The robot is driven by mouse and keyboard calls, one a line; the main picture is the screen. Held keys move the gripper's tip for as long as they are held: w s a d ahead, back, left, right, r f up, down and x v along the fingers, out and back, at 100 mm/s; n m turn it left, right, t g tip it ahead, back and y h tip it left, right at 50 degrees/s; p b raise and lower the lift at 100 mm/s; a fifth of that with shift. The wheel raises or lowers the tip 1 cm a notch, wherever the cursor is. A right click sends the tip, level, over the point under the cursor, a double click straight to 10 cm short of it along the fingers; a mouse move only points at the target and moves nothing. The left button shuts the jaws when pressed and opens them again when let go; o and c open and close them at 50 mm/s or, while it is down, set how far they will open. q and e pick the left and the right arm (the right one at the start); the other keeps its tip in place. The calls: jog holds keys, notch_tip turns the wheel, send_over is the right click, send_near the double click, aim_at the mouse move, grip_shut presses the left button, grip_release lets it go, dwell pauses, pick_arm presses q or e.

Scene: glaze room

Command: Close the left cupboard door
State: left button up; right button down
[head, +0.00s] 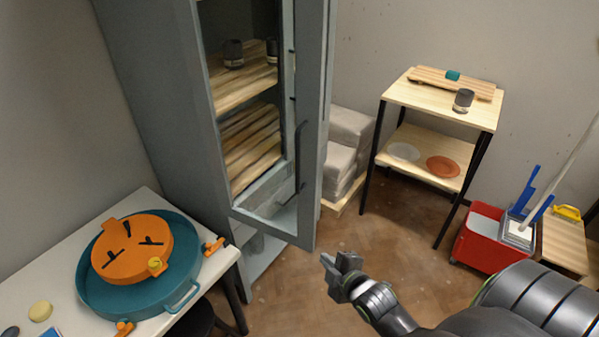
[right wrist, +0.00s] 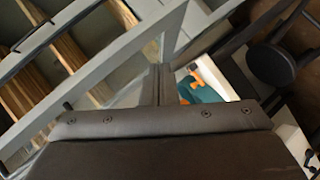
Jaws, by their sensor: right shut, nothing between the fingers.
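The grey-blue cupboard (head: 165,75) stands tall at the back left in the head view. Its glazed door (head: 315,130) stands open, with the edge that carries the dark handle (head: 300,155) swung out over the floor. Shelves show through the glass. My right gripper (head: 328,266) is shut and empty, just right of and below the door's lower corner in the picture; I see no contact. In the right wrist view, its fingers (right wrist: 163,84) point toward a grey frame (right wrist: 110,70) with wooden shelves behind it. My left gripper is out of view.
A white table (head: 215,262) with a teal tub (head: 95,285) and orange disc (head: 135,250) stands at left. A two-level stand (head: 395,95) and red bucket (head: 480,245) are at right. Wrapped blocks (head: 345,150) sit behind the door. Floor between is clear.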

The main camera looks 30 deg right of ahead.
notch_tip(320, 180, up, 12)
jog(key=a+n+t+y, duration=0.1)
jog(key=a+n+t, duration=0.1)
jog(key=a+n, duration=0.1)
jog(key=n+t+y, duration=0.1)
jog(key=n+t, duration=0.2)
jog(key=n, duration=0.1)
send_near(299, 175)
jog(key=s+a+r, duration=0.3)
jog(key=s+a, duration=0.1)
jog(key=a, duration=0.1)
jog(key=w+p, duration=0.2)
jog(key=w, duration=0.1)
jog(key=w+d+p, duration=0.1)
jog(key=w+p, duration=0.1)
jog(key=w, duration=0.2)
jog(key=w+d+p, duration=0.1)
jog(key=w+p, duration=0.1)
jog(key=w, duration=0.2)
jog(key=shift+d+r, duration=0.1)
jog(key=shift+d, duration=0.05)
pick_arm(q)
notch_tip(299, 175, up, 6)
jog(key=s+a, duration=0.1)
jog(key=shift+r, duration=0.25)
pick_arm(e)
jog(key=shift+w+d, duration=0.2)
jog(key=shift+d, duration=0.15)
jog(key=shift+a, duration=0.1)
